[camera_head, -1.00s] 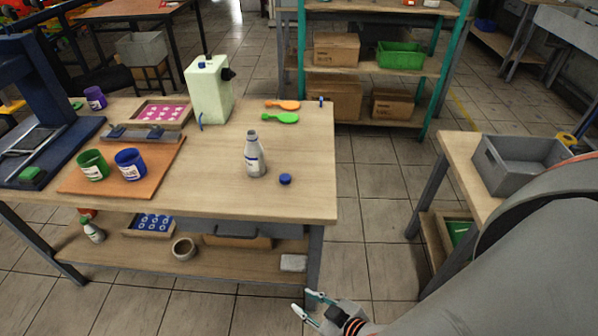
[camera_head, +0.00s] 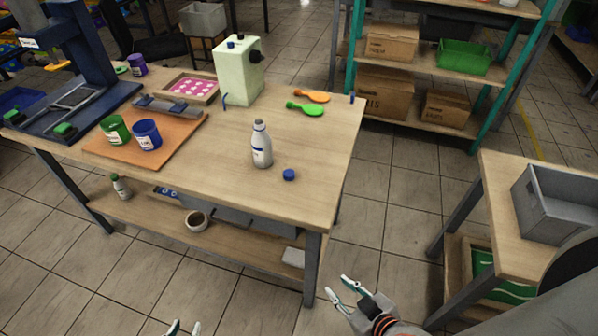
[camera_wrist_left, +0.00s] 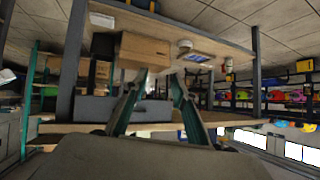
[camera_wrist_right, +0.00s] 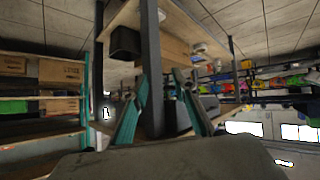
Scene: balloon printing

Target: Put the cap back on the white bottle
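The white bottle (camera_head: 261,146) stands upright and uncapped near the front right of the wooden table. Its blue cap (camera_head: 289,174) lies on the tabletop just right of the bottle, apart from it. My right gripper (camera_head: 342,287) is open and empty, low in front of the table's right leg; its spread fingers also show in the right wrist view (camera_wrist_right: 158,100). My left gripper (camera_head: 184,328) shows only its fingertips at the bottom edge of the head view. In the left wrist view its fingers (camera_wrist_left: 158,95) are spread with nothing between them.
A side table with a grey bin (camera_head: 555,205) stands right. The tabletop around the cap is clear.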

